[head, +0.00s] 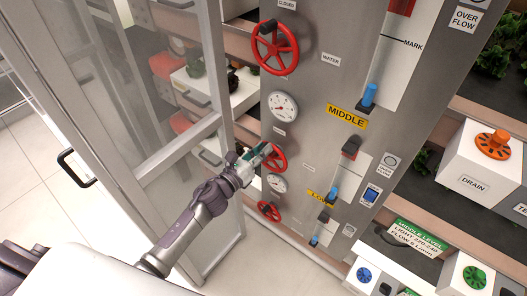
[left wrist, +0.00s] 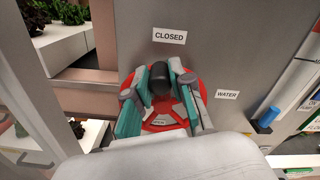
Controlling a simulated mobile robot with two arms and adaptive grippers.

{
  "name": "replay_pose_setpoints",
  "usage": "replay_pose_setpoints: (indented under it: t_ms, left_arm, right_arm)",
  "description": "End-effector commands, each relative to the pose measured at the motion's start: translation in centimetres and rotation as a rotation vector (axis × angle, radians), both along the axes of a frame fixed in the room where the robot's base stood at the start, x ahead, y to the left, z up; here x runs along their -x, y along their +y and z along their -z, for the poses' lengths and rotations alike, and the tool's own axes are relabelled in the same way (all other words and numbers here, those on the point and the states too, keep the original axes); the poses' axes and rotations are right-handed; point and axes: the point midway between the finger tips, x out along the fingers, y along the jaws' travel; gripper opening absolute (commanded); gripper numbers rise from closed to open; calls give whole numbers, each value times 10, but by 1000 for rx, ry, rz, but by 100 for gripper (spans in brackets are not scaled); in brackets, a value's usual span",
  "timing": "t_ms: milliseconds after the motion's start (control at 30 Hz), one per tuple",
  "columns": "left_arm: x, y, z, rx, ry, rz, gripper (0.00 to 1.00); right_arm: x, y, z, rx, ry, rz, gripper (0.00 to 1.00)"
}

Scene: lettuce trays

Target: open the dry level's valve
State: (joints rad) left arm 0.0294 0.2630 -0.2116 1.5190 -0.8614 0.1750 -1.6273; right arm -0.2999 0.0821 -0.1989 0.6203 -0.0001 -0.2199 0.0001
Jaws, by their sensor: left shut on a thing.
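Three red valve wheels are on the grey panel (head: 335,60): an upper wheel (head: 275,48), a middle wheel (head: 280,160) and a lower wheel (head: 268,211). My left gripper (head: 263,152) is at the middle wheel. In the left wrist view my left gripper (left wrist: 161,80) is shut on the black knob (left wrist: 160,79) at the top of this red wheel (left wrist: 166,119). A CLOSED label (left wrist: 169,36) is above the knob and a WATER label (left wrist: 227,94) is to the right. The fingers and wrist hide part of the wheel. My right gripper is not in view.
A glazed door (head: 225,205) stands just left of the panel, close to my left arm. Gauges (head: 283,106) sit between the wheels. Yellow MIDDLE (head: 347,117) and partly hidden lower labels mark the panel. White boxes with an orange drain knob (head: 493,144) are at right.

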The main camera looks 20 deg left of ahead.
Motion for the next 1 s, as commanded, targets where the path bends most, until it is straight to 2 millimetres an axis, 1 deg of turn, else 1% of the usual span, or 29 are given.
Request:
replay_pose_setpoints:
  t_ms: [567,1000]
  left_arm:
    - [-10,27,14,505,184,-1,0]
    - [-14,40,34,899,328,-2,0]
  right_arm:
    - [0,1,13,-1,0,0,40]
    - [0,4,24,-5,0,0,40]
